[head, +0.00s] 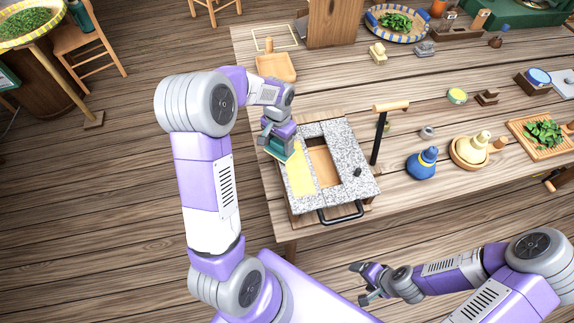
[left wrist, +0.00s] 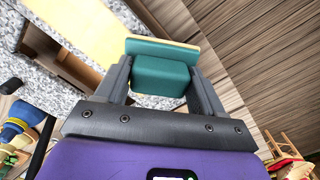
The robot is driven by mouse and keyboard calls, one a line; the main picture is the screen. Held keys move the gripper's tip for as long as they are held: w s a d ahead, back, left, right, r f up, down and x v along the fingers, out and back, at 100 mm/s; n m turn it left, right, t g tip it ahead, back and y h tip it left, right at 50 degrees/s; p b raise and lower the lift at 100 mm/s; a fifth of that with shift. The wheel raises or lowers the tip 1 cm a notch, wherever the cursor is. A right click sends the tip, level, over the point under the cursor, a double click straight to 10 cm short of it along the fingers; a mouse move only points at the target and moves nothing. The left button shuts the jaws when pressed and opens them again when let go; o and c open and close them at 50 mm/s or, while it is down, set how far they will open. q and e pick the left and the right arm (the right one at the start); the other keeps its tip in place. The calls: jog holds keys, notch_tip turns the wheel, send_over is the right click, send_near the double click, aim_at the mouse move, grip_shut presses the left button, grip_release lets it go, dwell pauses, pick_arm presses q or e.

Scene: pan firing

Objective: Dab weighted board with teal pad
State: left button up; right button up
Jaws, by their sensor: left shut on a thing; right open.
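My left gripper (head: 272,135) is shut on the teal pad (head: 280,150), at the upper left edge of the speckled grey board (head: 350,161). In the left wrist view the teal pad (left wrist: 160,73) sits between my left fingers (left wrist: 163,85), with a pale yellow layer along its far side. A yellow patch (head: 301,181) covers the left strip of the board, which has a rectangular opening showing wood. The yellow area also shows in the left wrist view (left wrist: 85,25). Whether the pad touches the board cannot be told. My right gripper (head: 369,284) is open and empty, off the table's front.
A black post with a wooden crossbar (head: 381,135) stands right of the board. A black handle (head: 341,213) juts from its front. A blue jar (head: 422,162) and a wooden tray (head: 275,67) are nearby. Bare table (head: 345,88) lies behind the board.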

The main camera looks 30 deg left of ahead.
pick_arm(q)
jog(key=r, duration=0.1)
jog(key=r+p, duration=0.1)
jog(key=r, duration=0.1)
jog(key=shift+w+p, duration=0.25)
jog(key=shift+p, duration=0.1)
jog(key=shift+r+p, duration=1.35)
jog(key=shift+r, duration=0.5)
